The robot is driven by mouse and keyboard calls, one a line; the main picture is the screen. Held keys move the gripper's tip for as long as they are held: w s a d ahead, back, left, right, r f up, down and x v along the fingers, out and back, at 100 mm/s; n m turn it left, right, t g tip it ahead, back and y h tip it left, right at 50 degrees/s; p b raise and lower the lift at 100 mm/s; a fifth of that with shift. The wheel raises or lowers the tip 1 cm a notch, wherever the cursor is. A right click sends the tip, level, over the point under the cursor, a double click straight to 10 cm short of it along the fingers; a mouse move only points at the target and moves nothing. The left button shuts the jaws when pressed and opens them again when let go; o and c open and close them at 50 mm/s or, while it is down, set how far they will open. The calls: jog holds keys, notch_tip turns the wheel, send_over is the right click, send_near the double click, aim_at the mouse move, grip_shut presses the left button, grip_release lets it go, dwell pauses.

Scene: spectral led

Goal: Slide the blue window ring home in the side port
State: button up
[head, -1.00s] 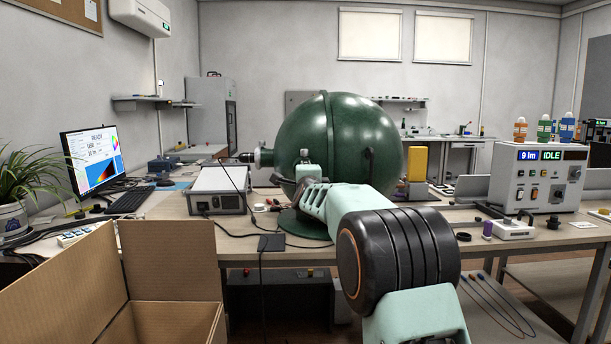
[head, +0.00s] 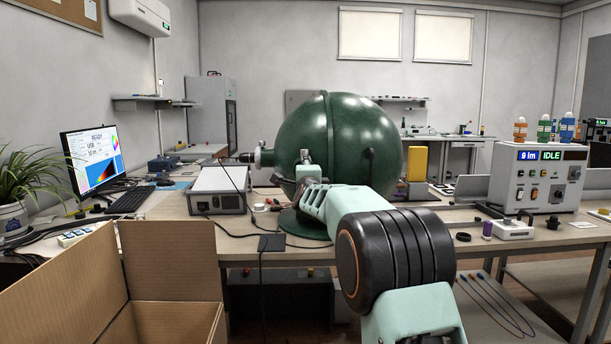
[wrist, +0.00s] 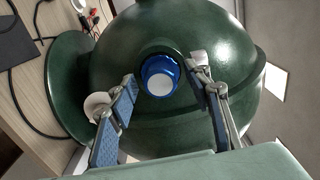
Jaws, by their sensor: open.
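The blue window ring (wrist: 160,77) shows in the wrist view, with a pale round face in its middle. It sits at the dark side port (wrist: 153,52) of the large green sphere (head: 340,130). How deep it sits in the port I cannot tell. My gripper (wrist: 163,73) is open, with one blue-padded finger on each side of the ring. A gap shows between each finger and the ring. In the head view my arm hides the port, the ring and my fingertips.
The sphere stands on a round green base (head: 304,226) on the workbench. A white instrument box (head: 219,190) with cables stands left of it. A control box (head: 540,178) reading IDLE stands at the right. An open cardboard box (head: 170,262) is at the front left.

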jog(key=shift+s, duration=0.1)
jog(key=s, duration=1.1)
jog(key=shift+s+a, duration=0.2)
jog(key=shift+s, duration=0.2)
